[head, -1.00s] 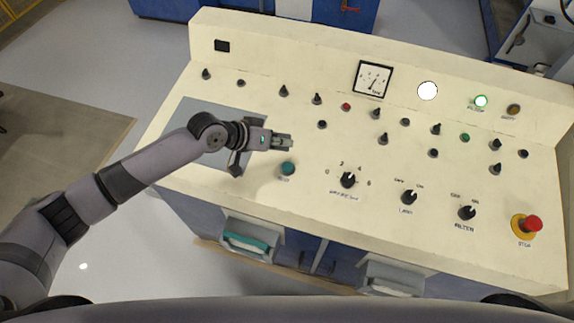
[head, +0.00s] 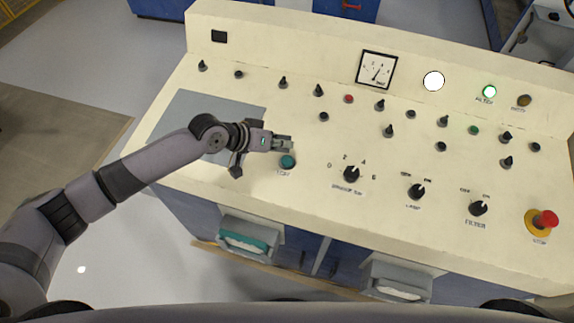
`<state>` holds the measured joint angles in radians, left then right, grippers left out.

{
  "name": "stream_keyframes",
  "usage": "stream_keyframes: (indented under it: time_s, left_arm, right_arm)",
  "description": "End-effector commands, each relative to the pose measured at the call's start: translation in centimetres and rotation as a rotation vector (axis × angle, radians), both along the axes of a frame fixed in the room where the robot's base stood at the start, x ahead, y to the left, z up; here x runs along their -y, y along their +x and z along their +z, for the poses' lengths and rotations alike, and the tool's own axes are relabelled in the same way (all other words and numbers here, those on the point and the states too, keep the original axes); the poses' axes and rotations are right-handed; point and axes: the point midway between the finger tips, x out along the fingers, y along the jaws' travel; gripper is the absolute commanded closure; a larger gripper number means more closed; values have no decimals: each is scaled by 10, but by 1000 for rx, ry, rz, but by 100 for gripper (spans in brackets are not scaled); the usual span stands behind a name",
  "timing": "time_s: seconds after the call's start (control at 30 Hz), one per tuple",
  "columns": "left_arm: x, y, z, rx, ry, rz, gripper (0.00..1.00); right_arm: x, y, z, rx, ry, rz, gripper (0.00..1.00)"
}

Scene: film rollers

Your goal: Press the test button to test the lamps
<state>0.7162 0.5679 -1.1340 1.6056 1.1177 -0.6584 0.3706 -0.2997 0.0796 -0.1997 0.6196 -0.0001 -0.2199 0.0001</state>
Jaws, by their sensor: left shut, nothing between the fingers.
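The teal test button (head: 288,161) sits on the cream control panel (head: 310,205), near its front edge, with a small label below it that is hard to read. My left gripper (head: 291,144) is shut and empty. Its fingertips are just behind the button in the picture, over or close to its far edge; I cannot tell whether they touch. On the raised back strip, a round white lamp (head: 433,81) and a green lamp (head: 489,91) glow, and an amber lamp (head: 525,101) looks dark. My right gripper is not in view.
A black rotary knob (head: 351,174) stands right of the button, followed by a lamp knob (head: 416,191) and a filter knob (head: 478,208). A red stop button (head: 547,219) is at the far right. Several small knobs stand behind. A grey plate (head: 185,115) lies under my left arm.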

Motion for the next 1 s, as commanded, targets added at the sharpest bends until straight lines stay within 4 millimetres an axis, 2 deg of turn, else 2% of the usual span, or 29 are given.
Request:
stream_keyframes:
  time_s: [0.03, 0.23, 1.0]
  left_arm:
    - [0, 1, -15, 1, 0, 0, 100]
    - [1, 3, -30, 0, -2, 1, 100]
    - [1, 3, -31, 1, 0, 0, 100]
  right_arm:
    - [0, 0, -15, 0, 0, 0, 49]
    - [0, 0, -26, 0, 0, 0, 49]
    - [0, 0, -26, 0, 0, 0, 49]
